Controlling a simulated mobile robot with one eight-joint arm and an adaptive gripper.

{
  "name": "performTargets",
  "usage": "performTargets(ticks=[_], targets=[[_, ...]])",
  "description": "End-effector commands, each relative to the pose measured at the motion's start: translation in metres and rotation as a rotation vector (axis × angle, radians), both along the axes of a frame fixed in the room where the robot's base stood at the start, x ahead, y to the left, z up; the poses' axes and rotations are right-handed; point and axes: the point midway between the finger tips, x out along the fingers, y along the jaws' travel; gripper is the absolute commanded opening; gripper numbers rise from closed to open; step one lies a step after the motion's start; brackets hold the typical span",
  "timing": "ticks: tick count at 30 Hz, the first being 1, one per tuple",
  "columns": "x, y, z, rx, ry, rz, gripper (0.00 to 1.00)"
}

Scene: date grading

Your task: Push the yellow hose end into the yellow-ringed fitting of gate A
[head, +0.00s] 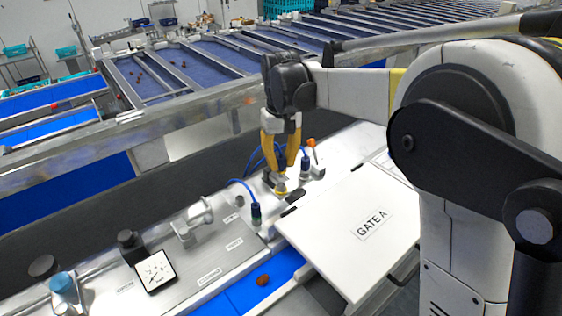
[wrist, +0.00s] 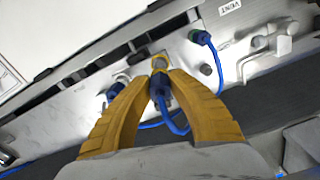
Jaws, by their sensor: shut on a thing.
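My gripper (head: 281,168) points down at the back edge of the gate A panel (head: 330,248). Its yellow fingers (wrist: 154,84) are shut on the yellow hose end (wrist: 161,88), whose dark blue body shows between the fingertips in the wrist view. A yellow ring (wrist: 159,63) sits directly in front of the hose end, in line with it. It also shows just below the fingertips in the head view (head: 279,191). I cannot tell whether the hose end is fully seated in the fitting or only touching it. The blue hose (wrist: 176,129) curves away below.
Another blue hose connector (head: 255,212) stands left of the gripper and one (head: 305,165) right of it. A metal handle (head: 194,222), a gauge (head: 155,271) and knobs line the console at left. A date (head: 263,280) lies on the blue belt (head: 245,292).

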Motion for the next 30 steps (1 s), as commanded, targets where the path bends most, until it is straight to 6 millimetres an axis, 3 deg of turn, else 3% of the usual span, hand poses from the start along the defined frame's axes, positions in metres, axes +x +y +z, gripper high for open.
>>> performTargets(ticks=[30], targets=[[0.000,0.000,-0.022,0.000,0.000,0.000,0.00]])
